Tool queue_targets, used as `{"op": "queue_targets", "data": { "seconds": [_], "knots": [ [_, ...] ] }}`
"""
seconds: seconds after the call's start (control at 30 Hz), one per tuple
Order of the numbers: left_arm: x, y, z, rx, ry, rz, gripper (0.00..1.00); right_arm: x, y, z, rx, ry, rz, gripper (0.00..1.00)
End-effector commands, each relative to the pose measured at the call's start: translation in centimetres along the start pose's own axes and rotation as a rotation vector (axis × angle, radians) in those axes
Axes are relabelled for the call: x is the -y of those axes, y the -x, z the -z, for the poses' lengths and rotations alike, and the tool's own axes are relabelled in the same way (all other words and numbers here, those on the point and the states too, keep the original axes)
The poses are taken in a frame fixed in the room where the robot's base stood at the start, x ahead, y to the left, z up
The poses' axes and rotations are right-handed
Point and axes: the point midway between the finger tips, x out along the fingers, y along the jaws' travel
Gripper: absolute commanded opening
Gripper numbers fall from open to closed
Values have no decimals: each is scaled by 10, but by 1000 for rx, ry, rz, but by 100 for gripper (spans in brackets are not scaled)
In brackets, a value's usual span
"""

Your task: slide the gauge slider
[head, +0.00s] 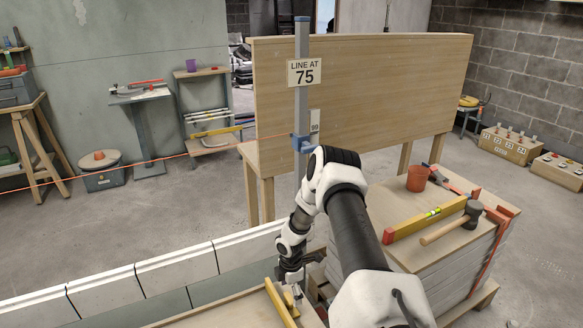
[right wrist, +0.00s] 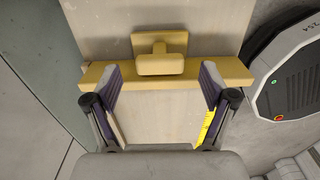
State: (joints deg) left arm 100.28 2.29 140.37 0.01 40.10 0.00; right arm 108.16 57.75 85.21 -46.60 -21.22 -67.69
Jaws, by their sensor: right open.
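The gauge slider is a yellow crossbar with a raised block handle (right wrist: 160,56), lying across a pale wooden board (right wrist: 160,110) in the right wrist view. A strip of yellow scale (right wrist: 207,128) shows along the board's right side. In the head view the yellow crossbar (head: 280,302) is at the bottom, partly hidden by my right arm. My right gripper (right wrist: 162,78) is open, its fingers wide apart at either side of the board, over the crossbar; the handle lies between and slightly beyond the tips. I cannot tell whether they touch. It also shows in the head view (head: 291,290).
A "LINE AT 75" sign (head: 304,72) hangs on a grey post with a blue carriage (head: 302,143), where a red string meets it. Pale blocks (head: 180,270) line the left.

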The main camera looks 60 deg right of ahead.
Motion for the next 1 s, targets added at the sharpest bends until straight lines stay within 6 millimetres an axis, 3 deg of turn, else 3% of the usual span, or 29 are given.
{"op": "queue_targets", "data": {
  "seconds": [0.3,0.5,1.0],
  "knots": [
    [0,0,0,0,0,0,0,-1,63,0,-8,-5,-5,83],
    [0,0,0,0,0,0,0,0,91,-1,-5,-5,-4,83],
    [0,0,0,0,0,0,0,1,99,-3,3,-2,-2,83]
  ]
}}
